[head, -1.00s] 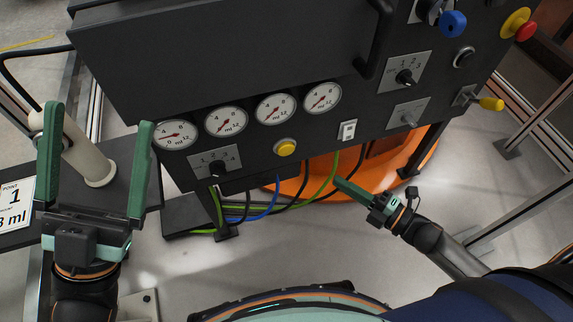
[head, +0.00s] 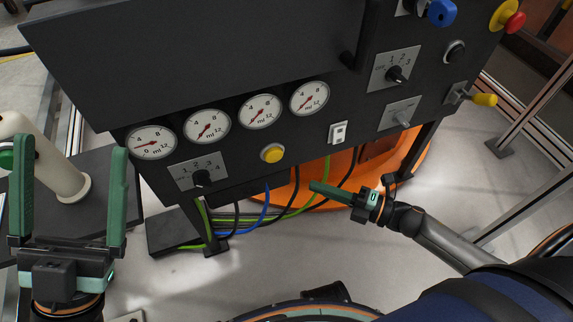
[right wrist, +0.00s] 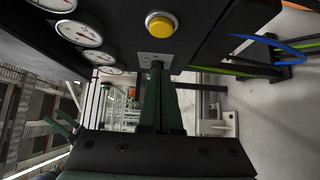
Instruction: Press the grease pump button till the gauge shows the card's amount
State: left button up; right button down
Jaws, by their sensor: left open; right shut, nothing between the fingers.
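The yellow button (head: 272,153) sits on the dark panel below a row of round ml gauges. On the leftmost gauge (head: 150,143) the needle points left, between 0 and 4; on the others, such as the rightmost gauge (head: 309,98), it points lower left. My right gripper (head: 313,187) is shut and empty, below and right of the button, apart from it. In the right wrist view the button (right wrist: 161,24) is beyond the fingertips. My left gripper (head: 70,152) is open and empty at the left. The card is not in view now.
A numbered selector knob (head: 202,178) is left of the button and a white switch (head: 338,131) right of it. Cables (head: 262,212) hang below the panel. A beige post (head: 50,165) stands on a dark table at the left.

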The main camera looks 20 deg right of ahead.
aim_at(271, 159)
jog(key=shift+w+a+b, duration=0.45)
jog(key=shift+w+a, duration=0.45)
jog(key=shift+w, duration=0.6)
jog(key=shift+w+a+b, duration=0.4)
jog(key=shift+w+a, duration=0.5)
jog(key=shift+w, duration=0.55)
jog(key=shift+w+a+b, duration=0.45)
jog(key=shift+w+a, duration=0.45)
jog(key=shift+w, duration=0.6)
